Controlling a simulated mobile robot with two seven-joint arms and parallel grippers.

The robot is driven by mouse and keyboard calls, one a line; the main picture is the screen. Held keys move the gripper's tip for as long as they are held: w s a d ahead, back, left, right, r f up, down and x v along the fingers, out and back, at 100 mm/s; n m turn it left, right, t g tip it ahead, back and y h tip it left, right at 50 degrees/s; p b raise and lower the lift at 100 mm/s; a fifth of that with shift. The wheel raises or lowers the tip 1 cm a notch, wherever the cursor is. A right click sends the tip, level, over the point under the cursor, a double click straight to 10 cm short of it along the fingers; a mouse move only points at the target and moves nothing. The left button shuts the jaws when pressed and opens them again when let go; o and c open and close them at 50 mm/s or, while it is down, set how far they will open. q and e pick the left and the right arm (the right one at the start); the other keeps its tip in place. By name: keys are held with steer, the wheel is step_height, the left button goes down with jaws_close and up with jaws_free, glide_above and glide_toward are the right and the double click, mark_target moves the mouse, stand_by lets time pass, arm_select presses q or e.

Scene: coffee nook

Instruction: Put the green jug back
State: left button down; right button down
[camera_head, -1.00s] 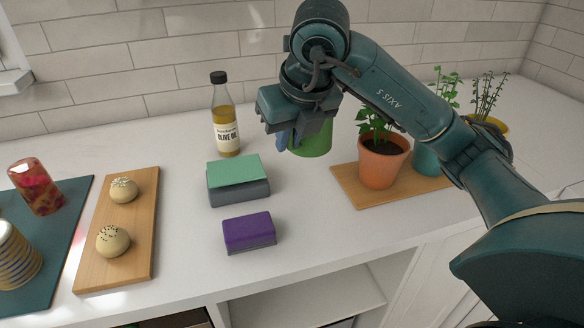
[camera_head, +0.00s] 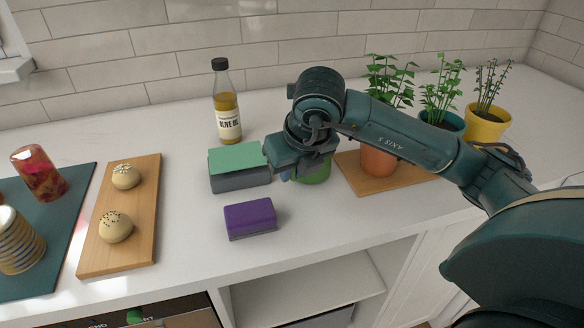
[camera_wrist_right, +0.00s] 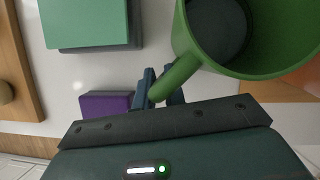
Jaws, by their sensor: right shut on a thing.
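The green jug (camera_head: 320,172) is mostly hidden behind my right gripper in the head view, left of the potted plants. In the right wrist view the jug (camera_wrist_right: 265,55) shows its open mouth and dark inside, with its handle (camera_wrist_right: 176,78) pointing at my gripper. My right gripper (camera_head: 287,172) is shut on that handle; its blue fingers (camera_wrist_right: 160,88) sit on either side of it. I cannot tell whether the jug's base touches the counter. My left gripper is not in view.
A green-and-grey block (camera_head: 240,170) is close left of my right gripper, with a purple block (camera_head: 250,218) in front. An olive oil bottle (camera_head: 227,105) stands behind. Potted plants (camera_head: 378,160) stand at right, one on a wooden board (camera_head: 350,172). Counter front right of the purple block is clear.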

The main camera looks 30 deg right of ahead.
steer(key=c, duration=1.5)
jaws_free()
steer(key=shift+r, duration=0.15)
arm_select(q)
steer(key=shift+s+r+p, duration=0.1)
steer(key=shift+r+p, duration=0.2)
steer(key=shift+p, duration=0.45)
arm_select(e)
steer(key=v, duration=1.1)
steer(key=shift+s+r, duration=0.25)
steer(key=shift+r, duration=0.1)
